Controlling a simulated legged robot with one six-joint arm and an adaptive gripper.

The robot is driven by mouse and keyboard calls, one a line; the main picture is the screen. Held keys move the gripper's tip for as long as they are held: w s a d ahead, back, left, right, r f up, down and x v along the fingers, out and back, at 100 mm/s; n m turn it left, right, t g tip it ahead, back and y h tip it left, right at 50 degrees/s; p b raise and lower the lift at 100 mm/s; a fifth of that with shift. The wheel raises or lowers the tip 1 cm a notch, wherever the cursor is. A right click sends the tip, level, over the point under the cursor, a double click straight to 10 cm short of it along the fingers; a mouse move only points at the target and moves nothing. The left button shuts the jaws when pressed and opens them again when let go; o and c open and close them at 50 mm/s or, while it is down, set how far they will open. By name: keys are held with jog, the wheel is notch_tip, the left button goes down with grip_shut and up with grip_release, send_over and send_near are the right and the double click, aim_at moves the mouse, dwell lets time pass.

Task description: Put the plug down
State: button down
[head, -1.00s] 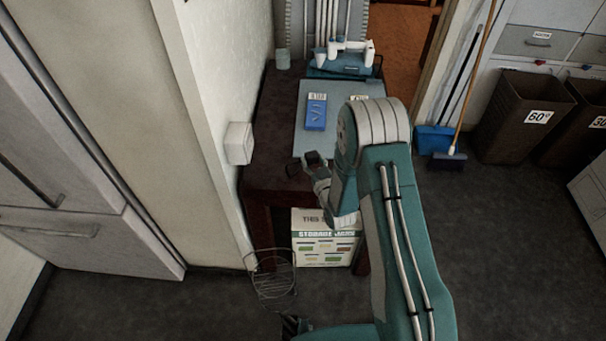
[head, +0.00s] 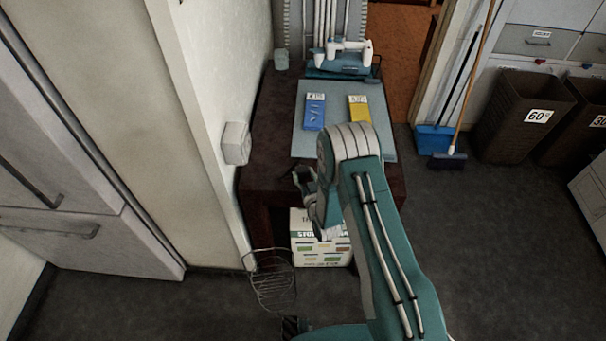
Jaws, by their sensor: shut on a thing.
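My gripper (head: 303,180) is over the front left part of the dark red table (head: 262,150), close to its front edge. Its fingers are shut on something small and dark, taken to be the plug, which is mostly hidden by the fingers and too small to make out. A white wall box (head: 236,143) is on the wall to the left of my gripper. A pale blue mat (head: 338,145) lies on the table beyond my gripper.
On the mat lie a blue packet (head: 314,112) and a yellow packet (head: 359,108). A white and blue appliance (head: 343,60) and a pale cup (head: 281,60) stand at the back. A printed box (head: 320,250) and wire basket (head: 272,278) are below. The table's left strip is bare.

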jog(key=shift+s+f, duration=0.1)
jog(key=shift+f, duration=0.35)
